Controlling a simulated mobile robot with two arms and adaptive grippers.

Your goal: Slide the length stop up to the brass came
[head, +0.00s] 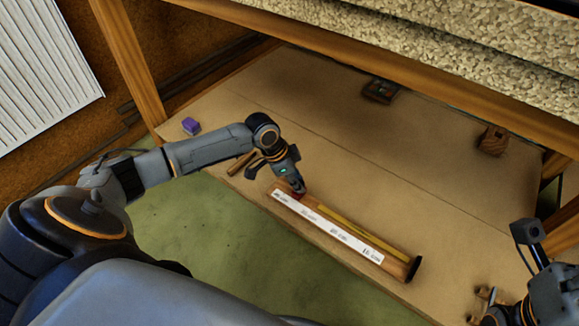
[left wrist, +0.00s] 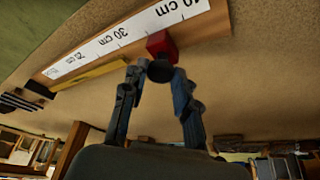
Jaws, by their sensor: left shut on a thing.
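The length stop is a small red block with a dark knob. It sits on the wooden gauge board near the high-number end of its white scale (head: 325,228); in the left wrist view the red block (left wrist: 161,43) is by the 30–40 cm stretch. The brass came (head: 352,231) is a thin yellow strip lying along the board, and it also shows in the left wrist view (left wrist: 88,75). A short gap shows between its near end and the stop. My left gripper (left wrist: 158,70) is shut on the stop's knob and mostly hides the stop in the head view. My right gripper is at the lower right, its fingers unclear.
A black end block (head: 415,268) closes the board's far end. A purple block (head: 191,126) and a small wooden piece (head: 240,163) lie to the left. Two brown blocks (head: 380,90) (head: 492,140) stand at the back. The bench between is clear.

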